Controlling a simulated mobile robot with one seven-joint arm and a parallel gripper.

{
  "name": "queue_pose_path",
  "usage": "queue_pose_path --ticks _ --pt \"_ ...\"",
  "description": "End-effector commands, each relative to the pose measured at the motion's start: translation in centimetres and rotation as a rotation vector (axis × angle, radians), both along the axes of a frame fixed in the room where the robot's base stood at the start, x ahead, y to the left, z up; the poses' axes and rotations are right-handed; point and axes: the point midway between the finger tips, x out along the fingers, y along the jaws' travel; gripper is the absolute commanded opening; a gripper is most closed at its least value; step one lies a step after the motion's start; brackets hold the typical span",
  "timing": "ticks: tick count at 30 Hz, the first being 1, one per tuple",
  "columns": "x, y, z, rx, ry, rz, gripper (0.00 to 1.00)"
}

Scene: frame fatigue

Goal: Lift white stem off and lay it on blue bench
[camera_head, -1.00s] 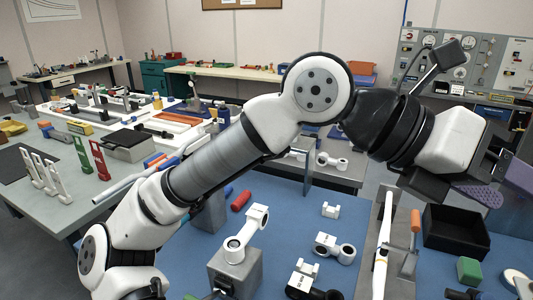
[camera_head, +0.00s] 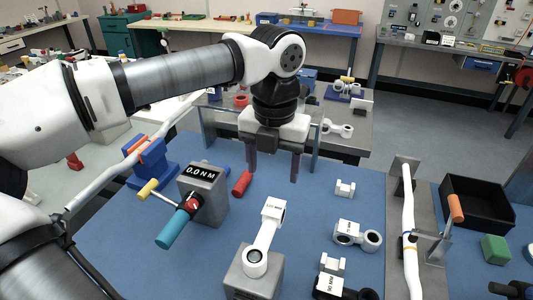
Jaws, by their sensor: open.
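A white stem (camera_head: 266,231) with a dark printed label leans on a grey block (camera_head: 248,282) at the front middle of the blue bench (camera_head: 308,228). Its round clamp end rests on the block, and its other end is raised and points away. My gripper (camera_head: 273,168) points down above the bench, behind the stem and apart from it. Its two fingers are spread with nothing between them.
A grey torque tester (camera_head: 203,190) with a teal-handled tool stands left of the stem. A red cylinder (camera_head: 242,183) lies near my gripper. Other white parts (camera_head: 357,235) lie to the right, before a long white bar (camera_head: 409,230) and black tray (camera_head: 478,207). Blue surface between is clear.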

Motion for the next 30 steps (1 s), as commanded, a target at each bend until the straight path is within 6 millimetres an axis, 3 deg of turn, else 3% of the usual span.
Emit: queue_pose_path --ticks 18,24,30 --pt "-0.1 -0.2 -10.8 -0.006 0.003 -0.005 0.64" --pt "-0.1 -0.2 -12.6 -0.006 0.001 -0.004 0.64" --pt "-0.1 -0.2 -13.0 -0.006 0.0 -0.004 0.64"
